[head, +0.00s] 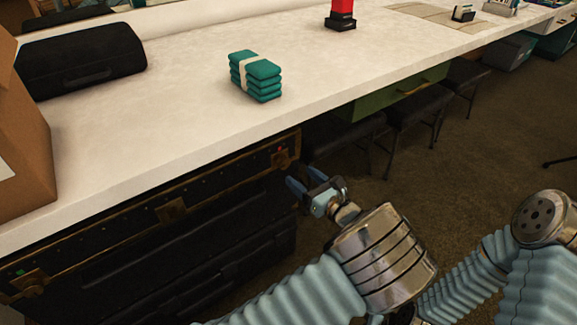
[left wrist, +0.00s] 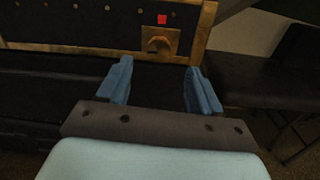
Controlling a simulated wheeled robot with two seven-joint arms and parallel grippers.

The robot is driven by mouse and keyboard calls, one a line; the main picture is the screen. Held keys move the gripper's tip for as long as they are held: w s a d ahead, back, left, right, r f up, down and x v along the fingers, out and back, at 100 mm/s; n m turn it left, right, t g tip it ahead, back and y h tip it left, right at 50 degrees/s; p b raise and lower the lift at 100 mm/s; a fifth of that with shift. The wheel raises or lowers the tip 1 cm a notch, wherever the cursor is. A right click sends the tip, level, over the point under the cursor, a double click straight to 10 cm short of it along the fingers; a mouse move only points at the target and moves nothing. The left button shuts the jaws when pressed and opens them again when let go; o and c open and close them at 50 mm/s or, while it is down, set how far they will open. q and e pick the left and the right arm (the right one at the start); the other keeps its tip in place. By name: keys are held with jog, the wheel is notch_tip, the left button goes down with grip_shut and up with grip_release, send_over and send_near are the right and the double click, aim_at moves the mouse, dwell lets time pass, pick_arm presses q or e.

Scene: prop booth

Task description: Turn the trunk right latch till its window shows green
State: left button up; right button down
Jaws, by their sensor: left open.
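The black trunk (head: 225,178) with brass edging stands under the counter. Its right latch (head: 281,159) is a brass plate at the trunk's right end, with a small red window (head: 280,149) above it. In the left wrist view the right latch (left wrist: 160,41) shows a curved brass knob on its plate, and the window (left wrist: 162,19) is red. My left gripper (head: 305,180) is open and empty, just in front of and below the right latch, apart from it. In the wrist view its fingers (left wrist: 158,85) stand below the latch. My right gripper is not in view.
The trunk's left latch (head: 29,282) has a green window, and a clasp (head: 172,210) sits mid-trunk. The white counter (head: 190,110) overhangs the trunk and holds a teal stack (head: 256,75). Dark stools (head: 415,112) stand right of the trunk. Open floor (head: 450,160) lies at the right.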

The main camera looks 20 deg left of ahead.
aim_at(286, 164)
pick_arm(q)
jog(key=x, duration=0.6)
jog(key=shift+w+a, duration=0.1)
jog(key=shift+a, duration=0.1)
jog(key=c, duration=1.1)
